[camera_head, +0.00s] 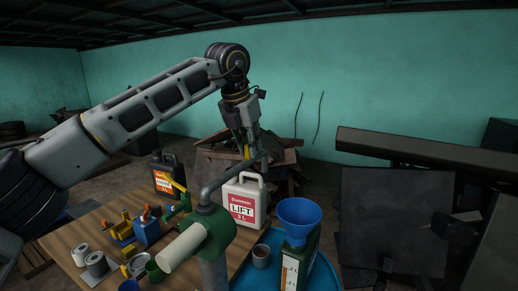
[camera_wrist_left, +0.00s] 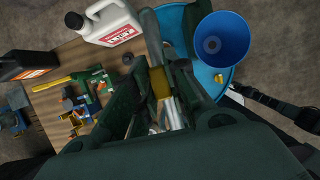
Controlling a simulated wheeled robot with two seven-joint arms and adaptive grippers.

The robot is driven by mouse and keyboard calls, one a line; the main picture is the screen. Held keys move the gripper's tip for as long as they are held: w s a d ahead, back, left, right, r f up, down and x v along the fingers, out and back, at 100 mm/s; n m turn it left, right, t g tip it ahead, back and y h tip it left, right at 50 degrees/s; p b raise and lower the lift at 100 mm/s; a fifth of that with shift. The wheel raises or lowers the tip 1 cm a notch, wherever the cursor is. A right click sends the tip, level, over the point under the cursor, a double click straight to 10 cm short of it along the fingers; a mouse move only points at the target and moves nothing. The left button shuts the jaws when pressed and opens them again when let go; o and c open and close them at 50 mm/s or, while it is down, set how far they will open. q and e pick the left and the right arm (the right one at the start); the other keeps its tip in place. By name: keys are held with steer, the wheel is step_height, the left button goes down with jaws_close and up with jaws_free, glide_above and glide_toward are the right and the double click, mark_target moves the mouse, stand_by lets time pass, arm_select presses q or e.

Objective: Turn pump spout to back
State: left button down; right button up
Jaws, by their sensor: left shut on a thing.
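The hand pump has a green body (camera_head: 212,232) on a grey upright pipe, with a cream cylinder sticking out toward the lower left. Its grey spout (camera_head: 226,178) runs from the top of the body away from me, up and to the right. My left gripper (camera_head: 248,150) reaches down from above and is shut on the spout near its far end. In the left wrist view the gripper fingers (camera_wrist_left: 164,88) close around a pipe, partly hidden by the fingers. My right gripper is not in view.
A white LIFT jug (camera_head: 244,201) stands close behind the spout. A blue funnel (camera_head: 299,212) sits on a green can over a blue drum (camera_head: 322,272), with a small cup nearby. The wooden table (camera_head: 75,238) holds cans and tools. Dark forklift parts stand right.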

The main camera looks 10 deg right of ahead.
arm_select(q)
steer(key=shift+w+a+n, duration=0.3)
steer(key=shift+a+n, duration=0.05)
steer(key=shift+n, duration=0.05)
steer(key=c, duration=1.4)
jaws_free()
steer(key=shift+w+a, duration=0.1)
steer(key=shift+r, duration=0.1)
steer(key=shift+v, duration=5.9)
